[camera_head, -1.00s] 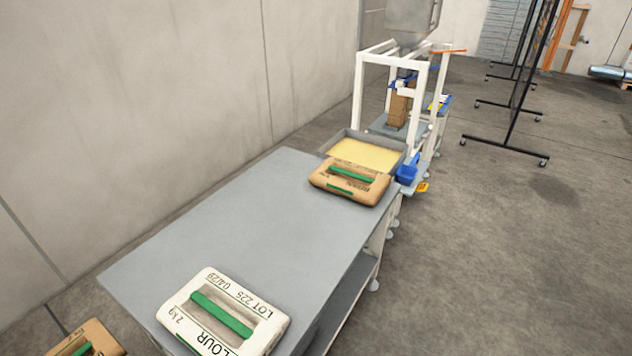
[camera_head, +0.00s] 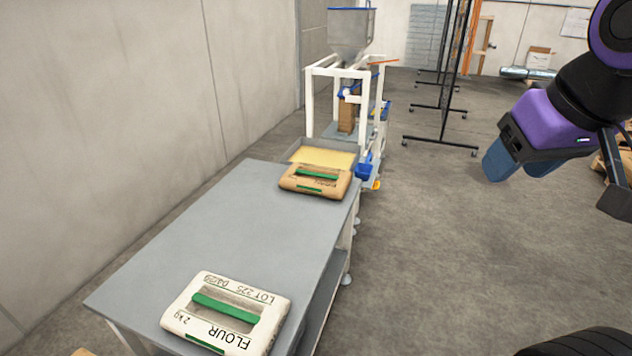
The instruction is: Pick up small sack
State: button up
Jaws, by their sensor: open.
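A white flour sack marked 2 kg (camera_head: 272,312) lies flat at the near end of the grey table, with a green strip across its middle. A brown sack (camera_head: 330,187) with green strips lies at the far right corner of the table. Which of them is the small sack I cannot tell from size alone. My gripper (camera_head: 500,163), with blue fingers on a purple body, hangs at the right over open floor. It is open, empty and well apart from both sacks.
The grey table (camera_head: 205,235) is bare between the sacks. Behind it stand a tray of yellow material (camera_head: 322,158) and a white-framed hopper machine (camera_head: 350,35). A wall runs along the left.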

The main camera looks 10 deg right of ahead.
aim_at(327, 182)
jog(key=i+l+u, duration=0.1)
jog(key=u, duration=0.4)
jog(key=i+l+u, duration=0.4)
jog(key=l, duration=0.35)
jog(key=i+l+u, duration=0.25)
jog(key=l, duration=0.2)
jog(key=i+l, duration=0.15)
jog(key=l, duration=0.25)
jog(key=i+l, duration=0.15)
jog(key=l, duration=0.2)
jog(key=i+l, duration=0.15)
jog(key=l, duration=0.25)
jog(key=i+l, duration=0.15)
jog(key=l, duration=0.25)
jog(key=i+l+u, duration=0.1)
jog(key=l, duration=0.3)
jog(key=i+l, duration=0.15)
jog(key=l, duration=0.2)
